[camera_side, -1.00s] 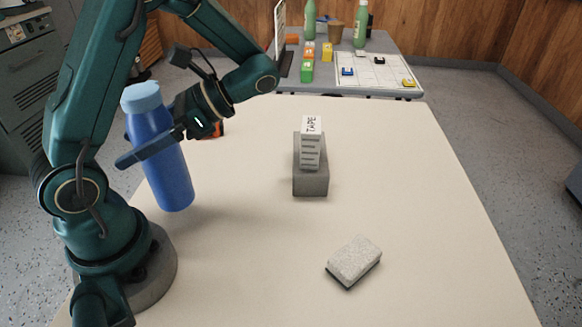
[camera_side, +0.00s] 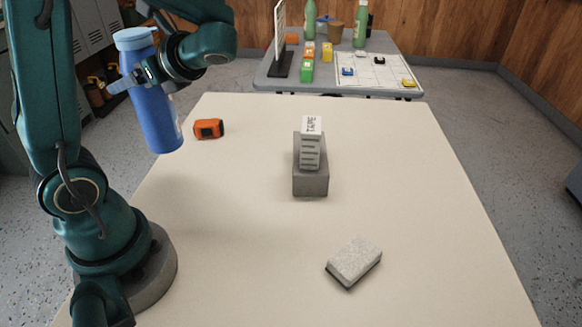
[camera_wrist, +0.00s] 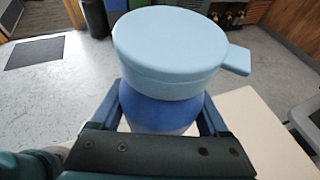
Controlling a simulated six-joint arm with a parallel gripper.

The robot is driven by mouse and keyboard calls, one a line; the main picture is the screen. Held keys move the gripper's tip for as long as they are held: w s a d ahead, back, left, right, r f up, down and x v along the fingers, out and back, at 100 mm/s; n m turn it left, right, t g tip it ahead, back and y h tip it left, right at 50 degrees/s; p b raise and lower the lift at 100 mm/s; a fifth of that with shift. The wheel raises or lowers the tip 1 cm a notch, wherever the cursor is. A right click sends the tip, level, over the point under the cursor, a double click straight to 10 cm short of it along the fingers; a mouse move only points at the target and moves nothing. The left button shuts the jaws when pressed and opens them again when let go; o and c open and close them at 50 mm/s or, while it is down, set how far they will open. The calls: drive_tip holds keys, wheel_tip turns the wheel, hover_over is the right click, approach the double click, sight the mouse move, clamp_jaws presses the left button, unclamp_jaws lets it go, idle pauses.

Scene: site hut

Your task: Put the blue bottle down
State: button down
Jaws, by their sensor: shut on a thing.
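The blue bottle (camera_side: 157,110) with a light blue cap is held in the air at the left of the side view, a little tilted. My gripper (camera_side: 137,80) is shut around its upper part, just below the cap. In the side view the bottle's bottom appears over the left edge of the table (camera_side: 250,240); its exact height is hard to tell. In the wrist view the cap (camera_wrist: 170,50) fills the upper middle, with the blue body (camera_wrist: 160,110) between my two fingers. The bottle's lower part is hidden there.
An orange tape measure (camera_side: 209,129) lies near the table's far left. A grey block (camera_side: 311,181) holding a tape box (camera_side: 312,140) stands mid-table. A sponge (camera_side: 354,262) lies front right. A second table (camera_side: 290,84) with bottles and small blocks stands behind. The left-middle tabletop is clear.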

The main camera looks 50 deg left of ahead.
drive_tip(key=w+d+f, duration=0.3)
drive_tip(key=w+f, duration=0.4)
drive_tip(key=f, duration=0.2)
drive_tip(key=shift+w+d, duration=0.2)
drive_tip(key=shift+w, duration=0.1)
drive_tip(key=shift+f, duration=0.1)
unclamp_jaws()
drive_tip(key=v, duration=1.2)
drive_tip(key=s+d+n+t+h, duration=0.9)
drive_tip(key=s+n+t+h, duration=0.1)
drive_tip(key=n+h, duration=0.2)
drive_tip(key=shift+r+n+t, duration=0.3)
drive_tip(key=shift+n, duration=0.5)
